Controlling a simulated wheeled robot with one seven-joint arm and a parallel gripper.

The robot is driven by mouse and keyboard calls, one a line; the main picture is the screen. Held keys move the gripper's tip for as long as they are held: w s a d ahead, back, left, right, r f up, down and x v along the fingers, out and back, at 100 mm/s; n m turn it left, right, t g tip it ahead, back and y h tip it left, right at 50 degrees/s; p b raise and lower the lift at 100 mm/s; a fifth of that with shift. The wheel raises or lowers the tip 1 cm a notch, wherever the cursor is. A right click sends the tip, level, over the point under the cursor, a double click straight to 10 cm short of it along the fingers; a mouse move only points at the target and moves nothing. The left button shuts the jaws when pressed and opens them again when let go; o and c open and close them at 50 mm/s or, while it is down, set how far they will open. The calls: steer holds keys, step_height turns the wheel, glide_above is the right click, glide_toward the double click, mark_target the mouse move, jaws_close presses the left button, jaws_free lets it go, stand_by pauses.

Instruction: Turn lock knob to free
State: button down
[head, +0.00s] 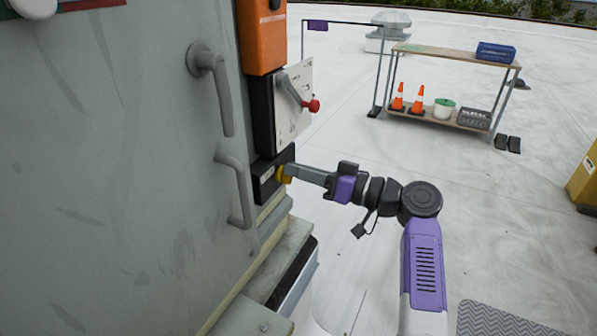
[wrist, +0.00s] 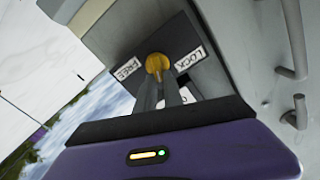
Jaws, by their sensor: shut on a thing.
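The lock knob (head: 283,174) is yellow and sits on a small black plate (head: 264,181) on the side of the grey cooler cabinet. In the wrist view the knob (wrist: 157,64) lies between a FREE label (wrist: 127,69) on the left and a LOCK label (wrist: 189,60) on the right. My gripper (head: 291,173) reaches it from the right, and its fingers (wrist: 157,75) are shut on the knob. The fingers hide part of the knob, so I cannot tell which label it points to.
Above the plate are a lever with a red knob (head: 313,105) on a white panel and an orange box (head: 262,38). Two grey handles (head: 208,65) stick out of the cabinet front. A shelf with cones (head: 418,98) stands far back. Open roof lies to the right.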

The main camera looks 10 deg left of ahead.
steer(key=shift+w+d+f+m+p, duration=0.2)
steer(key=shift+m+p, duration=0.5)
steer(key=shift+m, duration=1.4)
steer(key=shift+w+a+f+m+p, duration=0.25)
steer(key=shift+m+p, duration=0.45)
steer(key=shift+m, duration=1.4)
steer(key=shift+w+d+f+m+p, duration=0.1)
steer(key=shift+d+f+m+p, duration=0.4)
steer(key=shift+m, duration=1.6)
steer(key=shift+a+r, duration=0.15)
steer(key=shift+a, duration=0.05)
steer(key=c, duration=1.5)
jaws_free()
steer(key=shift+o, duration=0.2)
steer(key=shift+s, duration=0.1)
steer(key=v, duration=0.7)
steer(key=shift+d, duration=0.35)
